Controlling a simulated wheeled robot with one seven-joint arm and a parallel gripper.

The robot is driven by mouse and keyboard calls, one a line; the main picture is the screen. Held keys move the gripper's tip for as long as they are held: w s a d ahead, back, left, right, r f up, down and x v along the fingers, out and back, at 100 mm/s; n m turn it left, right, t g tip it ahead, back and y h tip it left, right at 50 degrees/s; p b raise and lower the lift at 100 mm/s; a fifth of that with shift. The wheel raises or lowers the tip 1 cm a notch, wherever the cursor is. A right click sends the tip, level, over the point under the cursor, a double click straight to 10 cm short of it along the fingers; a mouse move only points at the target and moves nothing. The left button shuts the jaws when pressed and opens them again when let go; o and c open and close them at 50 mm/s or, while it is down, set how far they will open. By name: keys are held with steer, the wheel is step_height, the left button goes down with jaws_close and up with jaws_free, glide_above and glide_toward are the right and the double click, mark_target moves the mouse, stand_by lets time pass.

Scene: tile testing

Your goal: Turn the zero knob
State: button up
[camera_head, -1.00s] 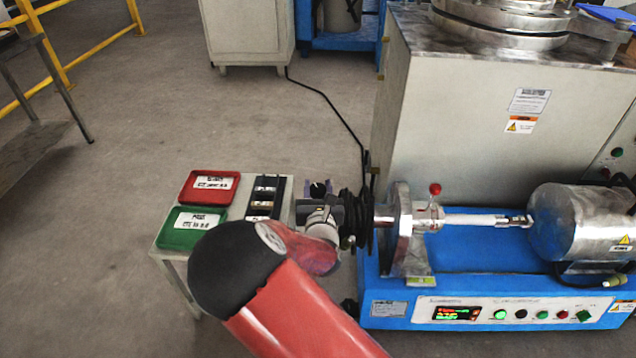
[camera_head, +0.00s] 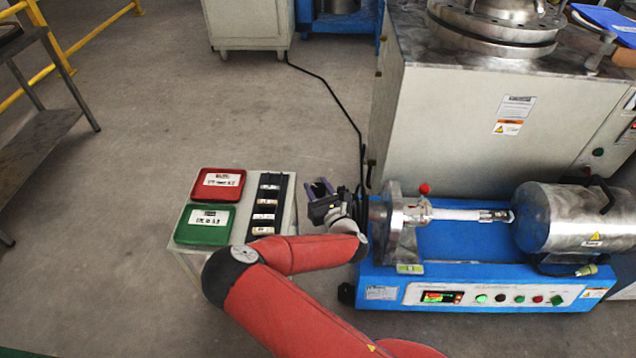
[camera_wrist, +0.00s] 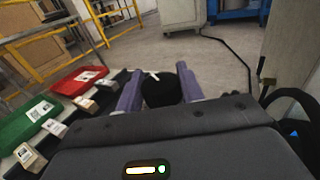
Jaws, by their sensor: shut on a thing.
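A round black knob (camera_wrist: 161,90) with a white mark on its far top edge shows in the wrist view; I take it for the zero knob. My gripper (camera_wrist: 162,88) has its two purple fingers on either side of it, shut on it. What lies under the knob is hidden by the gripper body. In the head view, my gripper (camera_head: 320,188) is between the small table and the blue machine (camera_head: 480,290). The knob is too small to make out clearly there.
A small table holds a red tray (camera_head: 218,184), a green tray (camera_head: 204,224) and a black rack (camera_head: 268,205) with several pale samples, left of my gripper. The steel clamp stand (camera_head: 397,232) is close on the right. Open floor lies beyond, with a black cable (camera_head: 330,85).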

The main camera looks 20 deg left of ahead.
mark_target(321, 193)
steer(key=shift+a+r, duration=0.1)
steer(key=shift+r, duration=0.05)
stand_by(0.5)
steer(key=o, duration=1)
steer(key=shift+c, duration=0.2)
steer(key=shift+v, duration=3.95)
steer(key=shift+w, duration=0.15)
